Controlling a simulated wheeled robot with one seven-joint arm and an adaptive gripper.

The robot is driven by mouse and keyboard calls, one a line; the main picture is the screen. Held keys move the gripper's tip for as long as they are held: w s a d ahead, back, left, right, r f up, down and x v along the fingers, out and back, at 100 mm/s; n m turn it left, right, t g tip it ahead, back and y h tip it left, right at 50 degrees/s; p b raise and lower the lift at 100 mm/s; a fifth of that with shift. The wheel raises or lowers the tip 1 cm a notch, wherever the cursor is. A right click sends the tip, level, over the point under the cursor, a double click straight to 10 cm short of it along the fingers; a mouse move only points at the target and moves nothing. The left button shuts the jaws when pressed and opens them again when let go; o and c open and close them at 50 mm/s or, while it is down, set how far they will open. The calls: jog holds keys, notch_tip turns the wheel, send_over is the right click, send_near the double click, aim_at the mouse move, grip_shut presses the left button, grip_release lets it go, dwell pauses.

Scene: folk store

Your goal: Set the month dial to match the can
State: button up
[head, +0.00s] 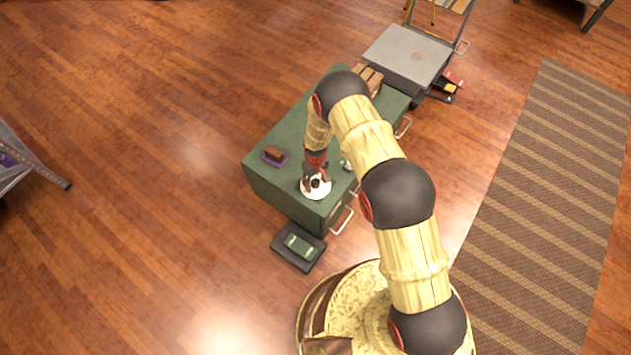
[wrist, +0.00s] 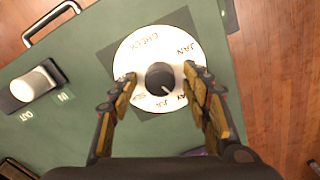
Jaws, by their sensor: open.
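The month dial (wrist: 134,61) is a white disc with a black centre knob (wrist: 158,76), set on the green cabinet top. JAN, CHECK, JUL and partly covered lettering show on the disc. A pale mark on the knob points down and slightly right, near JUL. My gripper (wrist: 160,78) is open, with its fingers on either side of the knob and over the disc; I cannot tell whether they touch it. The dial also shows at the cabinet's near end in the head view (head: 316,193), under my gripper. I cannot identify a can in either view.
The green cabinet (head: 262,172) has wire handles on its right side. A white-capped control (wrist: 36,84) marked IN and OUT sits beside the dial. A brown block on a purple base (head: 275,155) stands on top. A dark tray (head: 283,257) with a green item lies on the floor.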

aim_at(315, 182)
jog(key=shift+r, duration=0.1)
notch_tip(315, 182, up, 12)
dwell(0.5)
dwell(0.5)
